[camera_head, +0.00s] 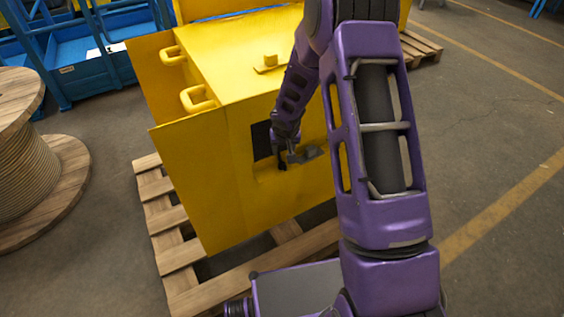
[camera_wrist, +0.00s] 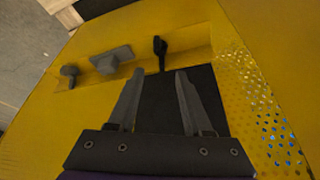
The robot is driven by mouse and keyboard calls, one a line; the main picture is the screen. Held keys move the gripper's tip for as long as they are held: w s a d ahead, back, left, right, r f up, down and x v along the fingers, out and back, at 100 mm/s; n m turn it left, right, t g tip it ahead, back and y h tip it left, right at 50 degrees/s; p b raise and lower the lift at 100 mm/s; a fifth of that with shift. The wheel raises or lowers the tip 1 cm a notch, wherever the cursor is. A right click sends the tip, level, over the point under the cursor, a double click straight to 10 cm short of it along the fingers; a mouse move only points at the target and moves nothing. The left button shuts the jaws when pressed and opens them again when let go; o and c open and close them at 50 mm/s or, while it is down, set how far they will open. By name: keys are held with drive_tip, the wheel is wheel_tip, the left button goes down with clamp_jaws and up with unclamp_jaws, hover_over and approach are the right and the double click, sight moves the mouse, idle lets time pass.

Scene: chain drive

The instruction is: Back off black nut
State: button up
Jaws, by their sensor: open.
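The black nut (camera_wrist: 160,46) shows in the wrist view as a small dark part with a narrow stem, at the yellow housing's recessed ledge. My gripper (camera_wrist: 160,72) is open, its two grey fingers apart and empty. In that view, the nut lies just beyond the fingertips, roughly centred between them; the fingers do not appear to close on it. In the head view, my gripper (camera_head: 284,158) is at the housing's front face, beside the dark opening. The fingers and the nut are too small there to tell apart clearly.
The yellow housing (camera_head: 210,180) stands on a wooden pallet (camera_head: 172,218). In the wrist view, a grey block (camera_wrist: 112,60) and a grey knob (camera_wrist: 70,76) sit left of the nut. A dark opening (camera_wrist: 210,92) and perforated yellow mesh (camera_wrist: 262,105) lie to the right.

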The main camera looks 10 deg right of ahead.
sight(282, 163)
drive_tip(key=b+x, duration=0.1)
drive_tip(key=x, duration=0.8)
clamp_jaws()
